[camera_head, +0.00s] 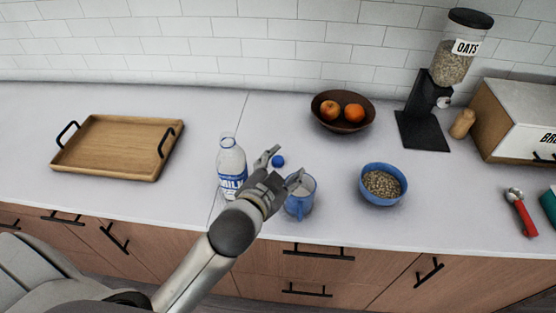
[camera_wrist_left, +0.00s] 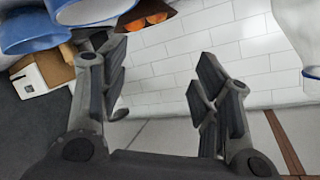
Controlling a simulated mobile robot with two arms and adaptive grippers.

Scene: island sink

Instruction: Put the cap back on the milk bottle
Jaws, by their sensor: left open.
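The milk bottle (camera_head: 231,166) stands upright and uncapped on the counter, with a blue and white label. A blue cap (camera_head: 278,161) lies on the counter just right of the bottle. My left gripper (camera_head: 281,168) is open and empty, its fingers reaching toward the cap from the front. It is between the bottle and a blue mug. In the left wrist view the open fingers (camera_wrist_left: 160,78) have nothing between them. Part of the bottle (camera_wrist_left: 299,38) shows at the right edge there. I cannot make out the cap in that view. My right gripper is out of view.
The blue mug (camera_head: 300,205) with white contents stands close to the gripper's right. A blue bowl (camera_head: 384,200) of oats, a fruit bowl (camera_head: 326,121), an oats dispenser (camera_head: 423,130) and a bread box (camera_head: 487,140) are farther right. A wooden tray (camera_head: 112,172) lies left.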

